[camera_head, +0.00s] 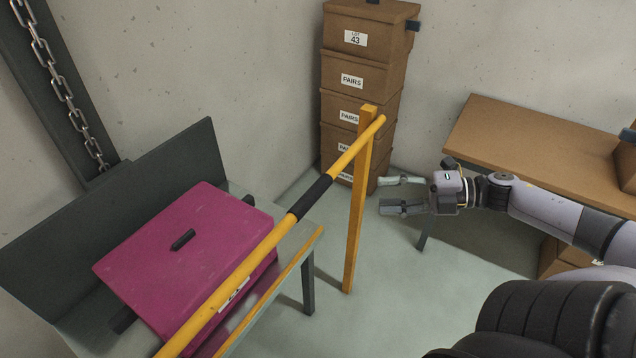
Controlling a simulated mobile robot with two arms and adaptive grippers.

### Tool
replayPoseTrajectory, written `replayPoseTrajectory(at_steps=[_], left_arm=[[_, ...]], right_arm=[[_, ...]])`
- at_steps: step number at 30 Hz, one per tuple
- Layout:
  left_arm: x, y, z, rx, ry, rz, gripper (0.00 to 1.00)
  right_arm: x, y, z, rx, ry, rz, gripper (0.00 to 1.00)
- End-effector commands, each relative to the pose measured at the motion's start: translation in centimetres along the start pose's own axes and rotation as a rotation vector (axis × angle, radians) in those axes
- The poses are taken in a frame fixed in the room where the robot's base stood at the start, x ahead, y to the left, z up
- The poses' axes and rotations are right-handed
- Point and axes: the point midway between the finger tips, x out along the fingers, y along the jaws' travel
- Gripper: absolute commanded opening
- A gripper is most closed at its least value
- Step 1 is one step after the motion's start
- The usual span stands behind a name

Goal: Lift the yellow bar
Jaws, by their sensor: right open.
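The yellow bar (244,266) runs from the bottom left up to the right in the head view. It has a black sleeve (310,197) around its middle. Its far end lies at the top of a yellow upright post (358,215). My right gripper (388,194) is to the right of the post, apart from it and from the bar. Its fingers are open with nothing between them, and they point left. The bar's near end is cut off by the bottom edge of the picture. My left gripper is not in view.
A magenta case (190,257) with a black handle lies on a grey table behind the bar. A stack of brown boxes (365,60) stands against the wall behind the post. A brown-topped table (540,150) is at the right. A chain (62,85) hangs at the left.

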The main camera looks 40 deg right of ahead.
Motion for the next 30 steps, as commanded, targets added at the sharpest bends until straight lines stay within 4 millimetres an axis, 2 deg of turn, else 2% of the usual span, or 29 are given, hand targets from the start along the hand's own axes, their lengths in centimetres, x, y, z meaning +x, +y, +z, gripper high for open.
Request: replayPoseTrajectory(at_steps=[5,15,21,30], left_arm=[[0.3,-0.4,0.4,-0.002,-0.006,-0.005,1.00],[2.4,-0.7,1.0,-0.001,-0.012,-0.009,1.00],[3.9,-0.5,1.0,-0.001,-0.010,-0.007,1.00],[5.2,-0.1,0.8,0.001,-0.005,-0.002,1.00]], right_arm=[[2.1,0.0,0.0,-0.002,0.005,0.001,0.46],[9.0,-0.2,0.1,-0.004,0.001,0.000,0.46],[11.7,-0.2,0.1,-0.004,0.000,0.002,0.46],[14.3,-0.1,0.1,-0.002,-0.001,0.003,0.46]])
